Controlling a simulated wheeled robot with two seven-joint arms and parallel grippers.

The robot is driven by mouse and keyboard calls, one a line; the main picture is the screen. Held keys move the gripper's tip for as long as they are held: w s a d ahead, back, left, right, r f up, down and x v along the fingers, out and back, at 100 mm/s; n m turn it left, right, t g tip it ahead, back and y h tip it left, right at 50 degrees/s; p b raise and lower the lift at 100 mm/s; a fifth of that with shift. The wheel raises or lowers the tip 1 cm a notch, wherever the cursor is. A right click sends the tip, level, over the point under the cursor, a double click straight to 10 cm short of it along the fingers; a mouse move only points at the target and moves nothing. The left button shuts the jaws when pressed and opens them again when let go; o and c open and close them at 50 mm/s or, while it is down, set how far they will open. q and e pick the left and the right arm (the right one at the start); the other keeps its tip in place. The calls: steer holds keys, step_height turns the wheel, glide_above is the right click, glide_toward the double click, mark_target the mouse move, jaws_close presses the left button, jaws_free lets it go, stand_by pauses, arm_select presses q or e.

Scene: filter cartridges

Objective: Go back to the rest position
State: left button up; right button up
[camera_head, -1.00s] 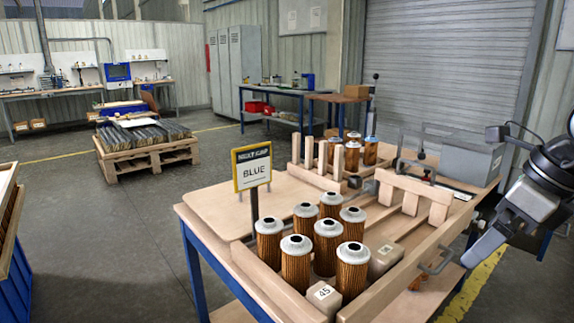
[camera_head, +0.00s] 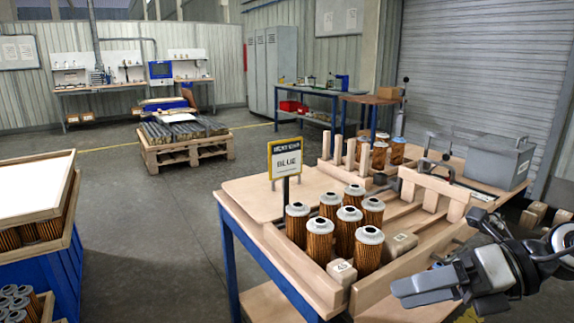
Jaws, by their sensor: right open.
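My right gripper (camera_head: 408,291) is at the lower right of the head view, in front of the near right corner of the wooden workbench (camera_head: 250,205). Its fingers point left. It is open, and I see nothing between its fingers. Several filter cartridges (camera_head: 347,230) with pleated orange-brown bodies and pale caps stand upright in a wooden tray at the bench's near side, left of the gripper. My left gripper is not in view.
Pale blocks (camera_head: 341,271) sit by the cartridges. More cartridges (camera_head: 379,156) and a grey box (camera_head: 483,165) are at the back of the bench. A blue-sided stand (camera_head: 66,272) with more cartridges is at the left. A pallet (camera_head: 190,152) lies behind; grey floor between is clear.

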steer(key=w+a+m+t+y+p, duration=0.1)
steer(key=a+m+t+y, duration=0.45)
steer(key=m, duration=0.35)
steer(key=s+d+f+m+t+h+p, duration=0.1)
steer(key=s+f+m+t+h, duration=0.1)
steer(key=f+m+h, duration=0.5)
steer(key=s+f+m+t+h+p, duration=0.1)
steer(key=f+m+t+h, duration=0.2)
steer(key=m, duration=1.5)
step_height(320, 180, down, 7)
steer(key=h, duration=0.4)
steer(key=shift+s+d+m+t+p, duration=0.3)
steer(key=shift+s+d+t+p, duration=0.05)
steer(key=s+a+f+m+g, duration=0.1)
steer(key=s+f, duration=0.1)
steer(key=s+a+f+m+g, duration=0.1)
steer(key=s+f, duration=0.1)
steer(key=s+a+f+m+g+h, duration=0.1)
steer(key=s+f, duration=0.1)
steer(key=shift+s+f+m+g, duration=0.1)
steer(key=shift+f+m+g, duration=0.05)
steer(key=shift+m+g, duration=0.2)
steer(key=shift+c, duration=0.3)
